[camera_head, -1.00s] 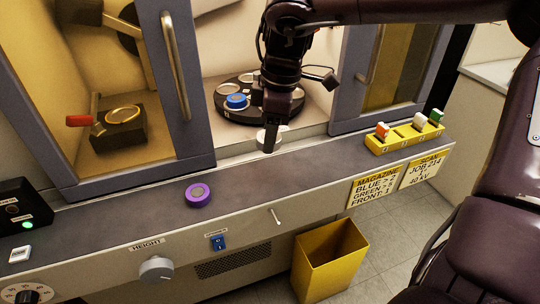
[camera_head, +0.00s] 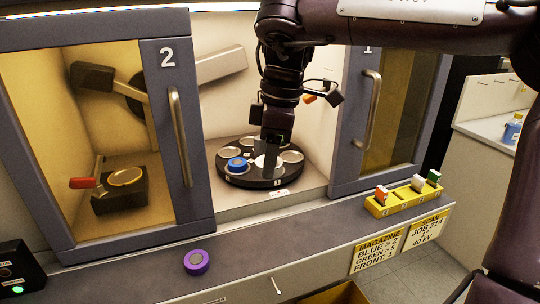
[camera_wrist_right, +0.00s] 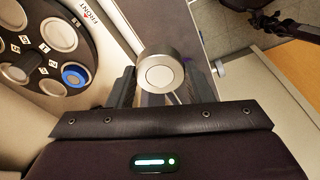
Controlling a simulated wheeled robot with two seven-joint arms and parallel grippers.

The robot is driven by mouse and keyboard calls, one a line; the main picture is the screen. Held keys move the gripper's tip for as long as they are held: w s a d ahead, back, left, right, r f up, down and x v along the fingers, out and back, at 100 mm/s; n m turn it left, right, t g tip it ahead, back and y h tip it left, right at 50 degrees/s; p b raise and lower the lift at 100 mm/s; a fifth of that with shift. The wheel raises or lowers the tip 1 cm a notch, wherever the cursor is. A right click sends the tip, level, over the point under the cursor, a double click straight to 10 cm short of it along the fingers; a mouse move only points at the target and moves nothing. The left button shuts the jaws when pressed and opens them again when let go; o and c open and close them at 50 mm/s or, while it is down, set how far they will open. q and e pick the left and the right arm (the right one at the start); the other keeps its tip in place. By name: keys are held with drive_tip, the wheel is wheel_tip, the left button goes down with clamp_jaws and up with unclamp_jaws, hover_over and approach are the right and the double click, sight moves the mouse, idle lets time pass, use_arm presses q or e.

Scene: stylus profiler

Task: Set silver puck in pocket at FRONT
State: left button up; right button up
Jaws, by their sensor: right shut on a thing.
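The silver puck (camera_wrist_right: 160,73) is held between the fingers of my right gripper (camera_wrist_right: 158,88) in the wrist view. In the head view, my right gripper (camera_head: 270,160) is over the round black carousel (camera_head: 232,181) inside the open chamber; its fingers partly hide the puck. The FRONT label (camera_head: 280,193) is on the chamber floor at the carousel's near edge, and also shows in the wrist view (camera_wrist_right: 89,16). A blue puck (camera_head: 238,164) sits in a pocket at the carousel's left. Other pockets show pale round faces. The pocket nearest FRONT is partly hard to see. My left gripper is not in view.
The door marked 2 (camera_head: 176,130) stands left of the opening and the door marked 1 (camera_head: 368,120) right. A purple puck (camera_head: 197,261) lies on the front ledge. A yellow rack (camera_head: 406,197) with colored pieces stands at right. A yellow bin (camera_head: 340,294) is below.

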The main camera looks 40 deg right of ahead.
sight(268, 245)
drive_tip(key=c, duration=0.4)
drive_tip(key=shift+f, duration=0.1)
wheel_tip(268, 245, down, 19)
drive_tip(key=shift+f+b, duration=0.2)
drive_tip(key=shift+b, duration=0.2)
drive_tip(key=shift+r, duration=0.1)
clamp_jaws()
drive_tip(key=shift+d+r, duration=0.15)
drive_tip(key=shift+r, duration=0.45)
drive_tip(key=shift+s+r, duration=0.1)
drive_tip(key=shift+r, duration=0.25)
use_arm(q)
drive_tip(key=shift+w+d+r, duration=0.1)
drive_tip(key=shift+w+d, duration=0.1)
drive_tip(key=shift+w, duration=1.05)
use_arm(e)
drive_tip(key=shift+s+r, duration=0.1)
drive_tip(key=shift+r, duration=0.25)
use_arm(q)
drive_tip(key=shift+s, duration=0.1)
